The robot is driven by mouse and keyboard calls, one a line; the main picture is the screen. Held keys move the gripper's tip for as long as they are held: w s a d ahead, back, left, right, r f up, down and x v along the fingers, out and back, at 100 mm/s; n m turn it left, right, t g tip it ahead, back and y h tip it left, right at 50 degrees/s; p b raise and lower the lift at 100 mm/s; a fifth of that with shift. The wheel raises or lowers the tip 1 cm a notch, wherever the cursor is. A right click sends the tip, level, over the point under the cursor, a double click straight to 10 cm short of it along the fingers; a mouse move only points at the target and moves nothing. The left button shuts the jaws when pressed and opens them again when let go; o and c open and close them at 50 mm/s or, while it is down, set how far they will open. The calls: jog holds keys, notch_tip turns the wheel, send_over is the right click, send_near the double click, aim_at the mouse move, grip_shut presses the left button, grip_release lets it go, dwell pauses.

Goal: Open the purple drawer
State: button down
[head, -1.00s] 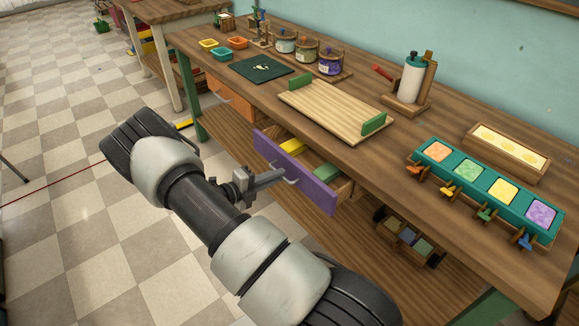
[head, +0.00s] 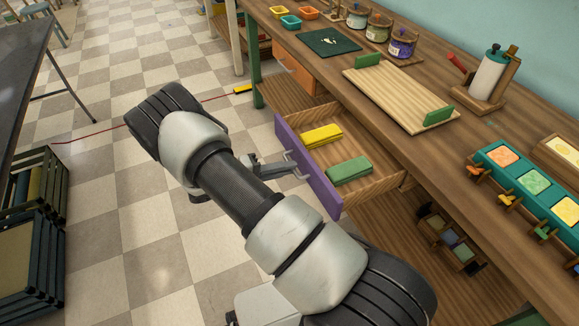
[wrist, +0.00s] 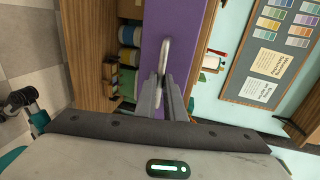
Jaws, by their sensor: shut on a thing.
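The purple drawer (head: 305,165) stands well out from under the workbench. A yellow block (head: 321,135) and a green block (head: 349,171) lie inside it. My gripper (head: 293,165) is at the drawer's front, shut on its metal handle. In the wrist view the handle (wrist: 165,55) sits between the fingers of my gripper (wrist: 163,85), against the purple drawer front (wrist: 182,40). The exact contact of the fingertips on the handle is small in the head view.
The workbench (head: 330,70) carries a wooden tray (head: 400,95), jars and coloured moulds. An orange drawer (head: 294,73) is at its far end. Dark crates (head: 32,250) stand on the left. Checkered floor (head: 130,215) between is open.

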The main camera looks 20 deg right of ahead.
jog(key=c, duration=1.8)
grip_release()
jog(key=shift+c, duration=0.2)
jog(key=shift+a, duration=0.1)
jog(key=p+v, duration=0.1)
jog(key=v, duration=1.6)
jog(key=shift+w+a+r, duration=0.1)
jog(key=shift+r, duration=0.05)
